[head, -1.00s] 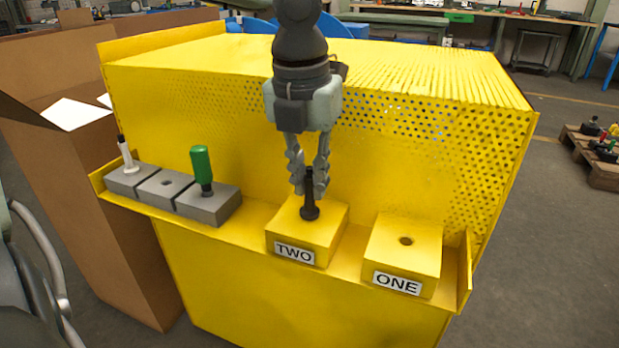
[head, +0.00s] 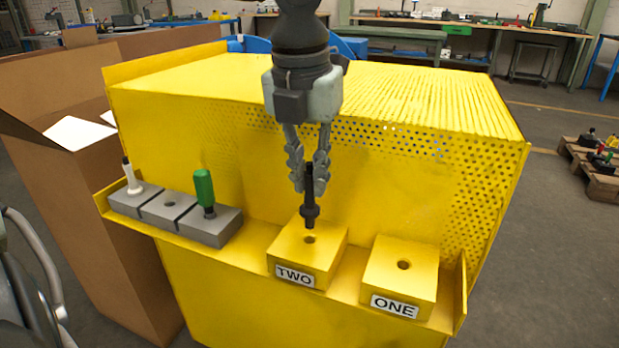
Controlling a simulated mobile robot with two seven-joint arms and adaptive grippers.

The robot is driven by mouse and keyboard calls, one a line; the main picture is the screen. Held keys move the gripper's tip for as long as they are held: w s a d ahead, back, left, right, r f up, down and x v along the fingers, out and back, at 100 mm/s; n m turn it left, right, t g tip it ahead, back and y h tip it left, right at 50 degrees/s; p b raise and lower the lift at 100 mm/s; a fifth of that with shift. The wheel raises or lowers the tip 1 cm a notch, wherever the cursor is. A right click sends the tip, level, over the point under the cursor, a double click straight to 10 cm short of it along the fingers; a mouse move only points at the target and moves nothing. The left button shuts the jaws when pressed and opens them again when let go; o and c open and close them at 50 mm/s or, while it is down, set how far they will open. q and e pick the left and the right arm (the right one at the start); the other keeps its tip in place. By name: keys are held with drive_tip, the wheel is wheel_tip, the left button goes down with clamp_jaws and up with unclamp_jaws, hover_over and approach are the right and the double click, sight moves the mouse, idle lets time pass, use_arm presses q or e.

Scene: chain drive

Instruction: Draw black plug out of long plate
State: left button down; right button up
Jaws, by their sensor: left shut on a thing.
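My left gripper (head: 309,186) comes down from the top middle and is shut on the upper part of the black plug (head: 310,212). The plug is upright, and its lower tip shows just above the open hole of the yellow block labelled TWO (head: 290,256). The tip looks clear of the hole. A long grey plate in three sections (head: 208,230) lies at the left of the yellow shelf. A green-handled plug (head: 204,188) stands in its right section and a white plug with a black tip (head: 131,177) in its left section. My right gripper is not in view.
The yellow block labelled ONE (head: 425,264) stands to the right with an empty hole. A yellow perforated housing (head: 420,190) rises close behind the gripper. An open cardboard box (head: 110,240) stands at the left. The grey plate's middle hole is empty.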

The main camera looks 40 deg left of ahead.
use_arm(q)
drive_tip(key=shift+r+p, duration=0.9)
drive_tip(key=shift+r, duration=1)
